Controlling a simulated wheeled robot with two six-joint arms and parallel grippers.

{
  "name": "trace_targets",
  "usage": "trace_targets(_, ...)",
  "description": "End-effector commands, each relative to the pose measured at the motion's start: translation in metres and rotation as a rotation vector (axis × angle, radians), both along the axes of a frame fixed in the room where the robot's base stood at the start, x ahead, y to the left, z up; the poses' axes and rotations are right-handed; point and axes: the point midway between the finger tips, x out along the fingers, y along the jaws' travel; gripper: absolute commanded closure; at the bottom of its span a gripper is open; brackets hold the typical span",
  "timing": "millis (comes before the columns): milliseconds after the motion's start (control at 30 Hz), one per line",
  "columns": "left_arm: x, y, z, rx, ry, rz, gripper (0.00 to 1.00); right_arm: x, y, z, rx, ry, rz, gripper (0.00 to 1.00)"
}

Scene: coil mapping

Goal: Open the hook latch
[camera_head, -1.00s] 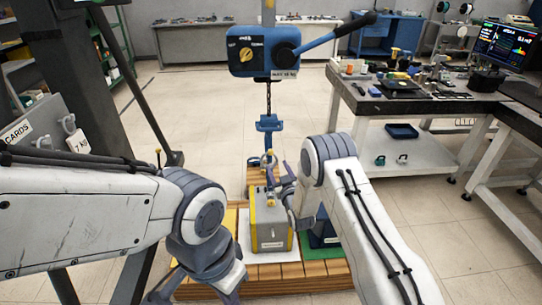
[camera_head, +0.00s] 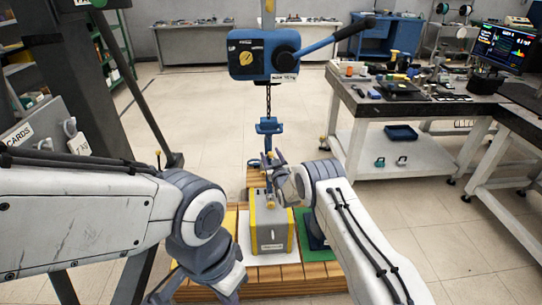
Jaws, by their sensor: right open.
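A blue hoist block (camera_head: 268,127) hangs on a chain below a blue control box (camera_head: 262,55). The hook under it is mostly hidden behind my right gripper, and its latch cannot be made out. My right gripper (camera_head: 275,163) is open at the hook, just below the hoist block; whether it touches the hook is not clear. My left gripper (camera_head: 200,290) hangs low at the bottom edge, apart from the hook; its fingers are partly cut off.
A grey and yellow box (camera_head: 270,232) stands on a white patch of the wooden pallet (camera_head: 265,282), below the hook. A green patch (camera_head: 313,240) lies to its right, partly behind my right arm. A workbench (camera_head: 420,108) stands at the right.

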Motion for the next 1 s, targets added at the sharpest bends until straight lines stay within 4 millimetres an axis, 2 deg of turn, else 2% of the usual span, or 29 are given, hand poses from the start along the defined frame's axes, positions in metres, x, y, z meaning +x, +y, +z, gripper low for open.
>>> trace_targets(200, 0.0000, 0.0000, 0.0000, 0.000, 0.000, 0.000, 1.00, 0.0002, 0.0000, -0.0002, 0.000, 0.001, 0.000, 0.39)
trace_targets(233, 0.0000, 0.0000, 0.0000, 0.000, 0.000, 0.000, 1.00, 0.0002, -0.0001, -0.0001, 0.000, 0.001, 0.000, 0.43)
trace_targets(333, 0.0000, 0.0000, 0.0000, 0.000, 0.000, 0.000, 1.00, 0.0002, -0.0002, 0.0000, 0.000, 0.000, 0.000, 0.81)
trace_targets(400, 0.0000, 0.0000, 0.0000, 0.000, 0.000, 0.000, 1.00, 0.0001, -0.0002, 0.0000, 0.000, 0.000, 0.000, 1.00)
trace_targets(1000, 0.0000, 0.0000, 0.0000, 0.000, 0.000, 0.000, 1.00, 0.0001, -0.0002, 0.0003, 0.000, 0.000, 0.000, 1.00)
